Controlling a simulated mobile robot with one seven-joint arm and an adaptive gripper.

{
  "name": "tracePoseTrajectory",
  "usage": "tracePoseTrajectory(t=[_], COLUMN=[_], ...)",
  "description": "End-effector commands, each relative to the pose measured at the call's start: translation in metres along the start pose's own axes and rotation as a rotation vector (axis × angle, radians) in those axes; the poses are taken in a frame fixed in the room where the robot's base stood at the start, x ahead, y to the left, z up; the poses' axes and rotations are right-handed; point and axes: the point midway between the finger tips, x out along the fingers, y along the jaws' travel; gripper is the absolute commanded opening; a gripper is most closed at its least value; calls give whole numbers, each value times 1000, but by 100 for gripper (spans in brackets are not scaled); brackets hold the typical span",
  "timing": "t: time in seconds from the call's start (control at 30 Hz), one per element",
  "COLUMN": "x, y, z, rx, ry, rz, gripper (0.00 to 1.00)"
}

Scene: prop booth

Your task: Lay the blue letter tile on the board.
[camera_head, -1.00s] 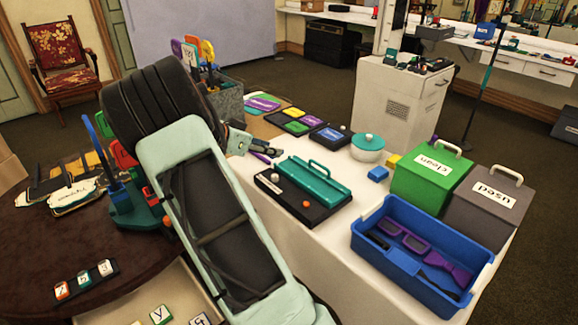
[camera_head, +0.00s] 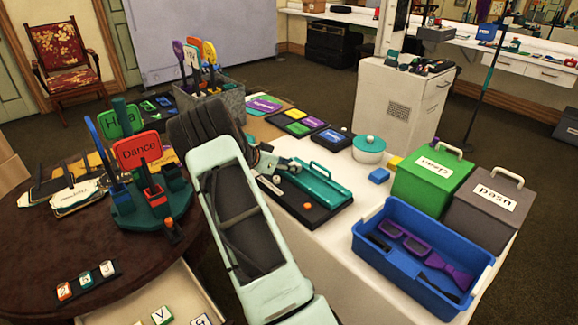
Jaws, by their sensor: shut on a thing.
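My gripper (camera_head: 272,166) is over the near left end of the black base with the teal handled cover. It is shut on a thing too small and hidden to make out. A pale tile with a letter and a bluish edge (camera_head: 200,320) lies in the open drawer at the bottom, next to a green-edged tile marked "y" (camera_head: 161,316). A dark rack (camera_head: 75,292) on the round table holds three small letter tiles, one orange, one teal and one pale. I cannot tell which surface is the board; the black base (camera_head: 318,215) is one flat surface in view.
A teal handled cover (camera_head: 325,185) and an orange knob sit on the black base. A sign carousel (camera_head: 150,212) stands left of my arm.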

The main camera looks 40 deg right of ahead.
Motion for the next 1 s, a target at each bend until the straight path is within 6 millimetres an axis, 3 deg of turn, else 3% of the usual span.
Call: tracePoseTrajectory(t=[0.1,0.13,0.3,0.67,1.0], x=[0,0,0,-8,-75], y=[0,0,0,-1,-1], z=[0,1,1,0,0], rx=[0,0,0,0,0], ry=[-1,-1,-1,-1,-1], rz=[0,1,1,-1,-4], gripper=[14,35,51,51,51])
